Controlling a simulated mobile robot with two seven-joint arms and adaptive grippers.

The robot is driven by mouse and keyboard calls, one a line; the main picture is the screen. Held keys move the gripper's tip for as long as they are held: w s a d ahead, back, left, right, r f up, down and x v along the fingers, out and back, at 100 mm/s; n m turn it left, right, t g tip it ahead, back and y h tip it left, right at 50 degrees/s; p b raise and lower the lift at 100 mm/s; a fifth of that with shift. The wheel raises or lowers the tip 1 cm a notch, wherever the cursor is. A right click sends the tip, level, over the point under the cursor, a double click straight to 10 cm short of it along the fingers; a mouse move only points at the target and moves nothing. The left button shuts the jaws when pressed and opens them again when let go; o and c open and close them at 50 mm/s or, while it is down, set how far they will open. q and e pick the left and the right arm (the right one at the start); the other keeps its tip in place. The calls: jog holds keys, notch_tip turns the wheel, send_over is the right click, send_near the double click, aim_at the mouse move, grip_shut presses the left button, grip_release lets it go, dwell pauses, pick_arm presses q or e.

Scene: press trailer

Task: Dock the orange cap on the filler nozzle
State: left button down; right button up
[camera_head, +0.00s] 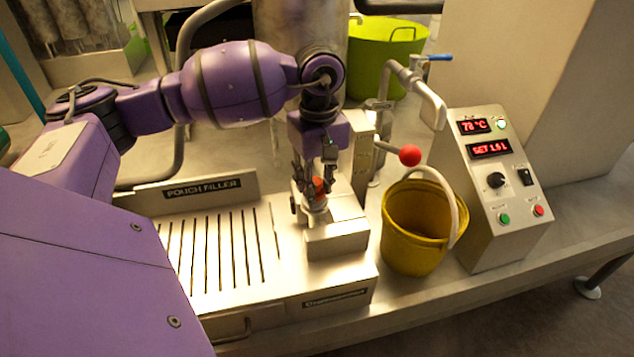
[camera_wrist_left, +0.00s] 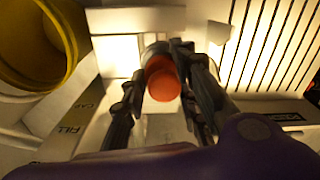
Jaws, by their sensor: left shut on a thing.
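The orange cap (camera_head: 319,185) is between the fingers of my left gripper (camera_head: 315,184), which is shut on it and points down. In the left wrist view the round orange cap (camera_wrist_left: 163,84) shows between the two dark fingers. The metal filler nozzle (camera_head: 316,204) stands right below the cap on a steel block at the right end of the pouch filler. Cap and nozzle overlap in both views, and the fingers hide part of them, so I cannot tell whether the cap is seated. My right gripper is not in view.
A slotted drain tray (camera_head: 222,250) lies left of the nozzle. A lever with a red ball (camera_head: 410,155) and a yellow bucket (camera_head: 413,240) are to its right. A control panel (camera_head: 497,185) stands further right. A green tub (camera_head: 385,55) and a pipe tap (camera_head: 428,100) are behind.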

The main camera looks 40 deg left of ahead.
aim_at(317, 180)
pick_arm(q)
jog(key=shift+f, duration=0.3)
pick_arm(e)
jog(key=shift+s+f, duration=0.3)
pick_arm(q)
jog(key=shift+f, duration=0.15)
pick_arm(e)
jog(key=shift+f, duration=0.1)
pick_arm(q)
jog(key=c, duration=1.6)
grip_release()
jog(key=shift+c, duration=0.2)
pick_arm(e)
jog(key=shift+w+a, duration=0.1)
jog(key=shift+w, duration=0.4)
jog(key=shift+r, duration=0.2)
